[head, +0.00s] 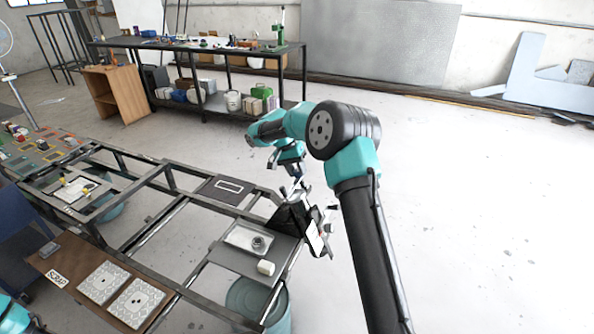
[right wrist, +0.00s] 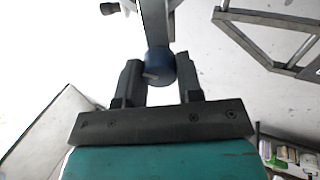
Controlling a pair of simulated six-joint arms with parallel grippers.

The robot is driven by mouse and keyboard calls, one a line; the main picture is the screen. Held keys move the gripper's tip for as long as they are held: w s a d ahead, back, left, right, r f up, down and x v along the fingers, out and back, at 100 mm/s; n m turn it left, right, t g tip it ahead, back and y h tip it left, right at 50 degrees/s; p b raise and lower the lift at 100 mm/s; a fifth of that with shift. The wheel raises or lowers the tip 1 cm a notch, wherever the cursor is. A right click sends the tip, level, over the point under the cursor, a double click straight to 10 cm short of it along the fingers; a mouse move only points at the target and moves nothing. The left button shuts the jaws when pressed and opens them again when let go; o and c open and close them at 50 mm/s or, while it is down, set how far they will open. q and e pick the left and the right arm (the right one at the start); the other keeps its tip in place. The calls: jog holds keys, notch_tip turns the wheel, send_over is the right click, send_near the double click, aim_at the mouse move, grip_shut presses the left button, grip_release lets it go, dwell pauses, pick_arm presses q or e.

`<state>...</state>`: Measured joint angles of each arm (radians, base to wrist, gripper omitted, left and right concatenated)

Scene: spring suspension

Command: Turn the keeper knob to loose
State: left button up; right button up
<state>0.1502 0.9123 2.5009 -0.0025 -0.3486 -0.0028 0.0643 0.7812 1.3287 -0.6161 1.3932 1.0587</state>
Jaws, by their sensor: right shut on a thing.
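The keeper knob (right wrist: 158,64) is a dark blue round knob on a grey metal bar in the right wrist view. My right gripper (right wrist: 159,82) is shut on it, with one dark finger on each side. In the head view my right gripper (head: 292,172) reaches down to the top of a dark upright fixture (head: 289,217) at the right end of the frame bench. The knob is too small to make out there. The knob's turn setting cannot be read. My left gripper is out of view.
A white-faced panel (head: 314,236) stands on the fixture's right side. A tray with a round metal part (head: 259,243) and a white cylinder (head: 266,267) sit left of it. A teal bin (head: 245,298) stands below. Open floor lies to the right.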

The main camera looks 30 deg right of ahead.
jog(key=n, duration=0.5)
jog(key=shift+n, duration=0.4)
jog(key=o, duration=0.9)
jog(key=v, duration=1.7)
jog(key=shift+r, duration=0.25)
